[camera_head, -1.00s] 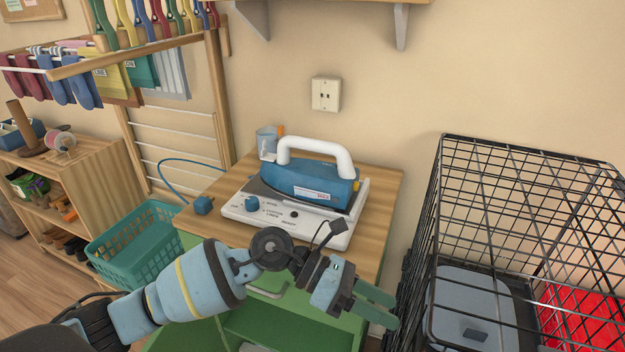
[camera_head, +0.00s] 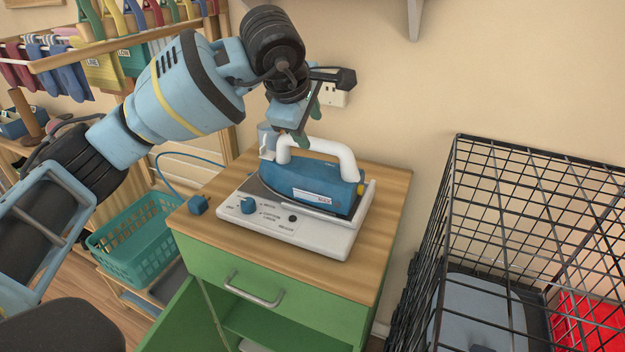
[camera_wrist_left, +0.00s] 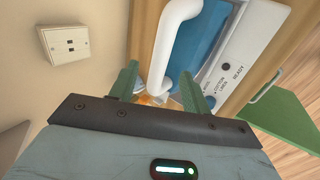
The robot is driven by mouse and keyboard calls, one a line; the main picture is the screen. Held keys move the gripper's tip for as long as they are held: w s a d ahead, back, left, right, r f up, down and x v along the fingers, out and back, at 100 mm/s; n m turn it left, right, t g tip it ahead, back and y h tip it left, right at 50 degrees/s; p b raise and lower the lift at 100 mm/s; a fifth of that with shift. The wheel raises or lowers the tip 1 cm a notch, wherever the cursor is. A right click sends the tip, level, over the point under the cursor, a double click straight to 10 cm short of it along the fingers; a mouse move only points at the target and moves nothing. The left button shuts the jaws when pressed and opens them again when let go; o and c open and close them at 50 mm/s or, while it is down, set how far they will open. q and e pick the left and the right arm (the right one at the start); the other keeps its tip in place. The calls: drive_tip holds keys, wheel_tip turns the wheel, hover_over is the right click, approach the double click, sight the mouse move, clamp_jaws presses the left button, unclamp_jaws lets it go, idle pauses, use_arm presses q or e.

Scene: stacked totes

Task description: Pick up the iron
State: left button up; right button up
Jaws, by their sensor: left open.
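The blue iron (camera_head: 308,183) with a white handle (camera_head: 345,157) rests on its white base (camera_head: 325,236) on a wooden-topped green cabinet. My left gripper (camera_head: 303,132) is above the back of the iron, pointing down, close to the rear-left part of the handle. In the left wrist view my left gripper (camera_wrist_left: 160,90) has its two green fingers spread apart. The iron's white handle (camera_wrist_left: 176,45) shows ahead of the fingers, with the blue body (camera_wrist_left: 208,40) beside it. Nothing is held between the fingers. My right gripper is not in view.
A black wire cage (camera_head: 530,165) stands at the right. A teal basket (camera_head: 135,240) is on the left. The cabinet's wooden top (camera_head: 385,190) has bare room right of the base. A wall outlet (camera_head: 336,96) is behind, and the cabinet door (camera_head: 180,320) hangs open.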

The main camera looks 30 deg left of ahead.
sight(312, 139)
use_arm(q)
drive_tip(key=shift+x, duration=0.8)
drive_tip(key=shift+a+x, duration=0.15)
drive_tip(key=shift+x, duration=1.4)
drive_tip(key=shift+a+x, duration=0.15)
drive_tip(key=shift+x, duration=1.4)
drive_tip(key=shift+s, duration=0.15)
clamp_jaws()
drive_tip(key=shift+r, duration=0.1)
drive_tip(key=shift+r, duration=0.15)
